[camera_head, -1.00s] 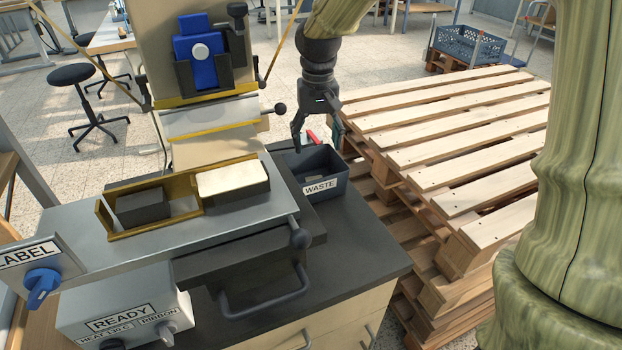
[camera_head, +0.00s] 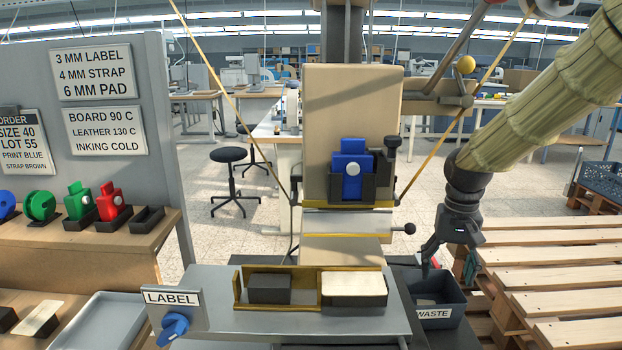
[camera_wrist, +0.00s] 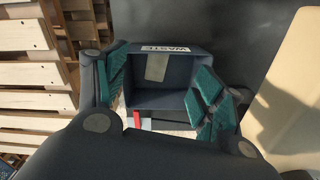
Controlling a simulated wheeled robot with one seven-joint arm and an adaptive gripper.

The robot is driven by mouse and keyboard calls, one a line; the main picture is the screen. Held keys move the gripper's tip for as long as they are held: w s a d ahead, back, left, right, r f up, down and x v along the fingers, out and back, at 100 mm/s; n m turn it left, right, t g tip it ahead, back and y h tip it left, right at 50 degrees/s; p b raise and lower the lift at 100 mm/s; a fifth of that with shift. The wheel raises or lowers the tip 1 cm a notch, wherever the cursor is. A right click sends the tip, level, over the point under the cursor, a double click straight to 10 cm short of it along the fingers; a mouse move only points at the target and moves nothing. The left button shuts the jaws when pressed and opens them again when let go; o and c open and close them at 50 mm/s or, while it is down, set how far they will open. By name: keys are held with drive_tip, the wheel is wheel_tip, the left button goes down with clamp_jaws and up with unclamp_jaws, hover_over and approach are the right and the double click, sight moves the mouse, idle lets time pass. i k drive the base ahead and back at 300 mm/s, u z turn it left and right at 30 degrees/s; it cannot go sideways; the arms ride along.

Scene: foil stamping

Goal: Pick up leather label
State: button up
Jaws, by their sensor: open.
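My gripper (camera_head: 449,266) is open over the dark waste bin (camera_head: 440,320). In the wrist view its green-padded fingers (camera_wrist: 160,92) stand apart above the bin, with nothing between them. A small beige-grey rectangular piece (camera_wrist: 157,66) shows inside the bin, near the wall with the WASTE sign; I cannot tell for certain whether it is the leather label. Another flat cream piece (camera_head: 38,318) lies at the lower left. A cream-topped block (camera_head: 354,284) sits in the brass frame on the press.
A dark block (camera_head: 269,289) sits in the frame's left part. A red and white item (camera_wrist: 137,119) shows by the bin's near side. Wooden pallets (camera_head: 545,290) stand right of the bin. Coloured parts line a shelf (camera_head: 100,246), and a grey tray (camera_head: 105,320) lies below.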

sight(32, 324)
drive_tip(key=u, duration=0.05)
drive_tip(key=k, duration=1.4)
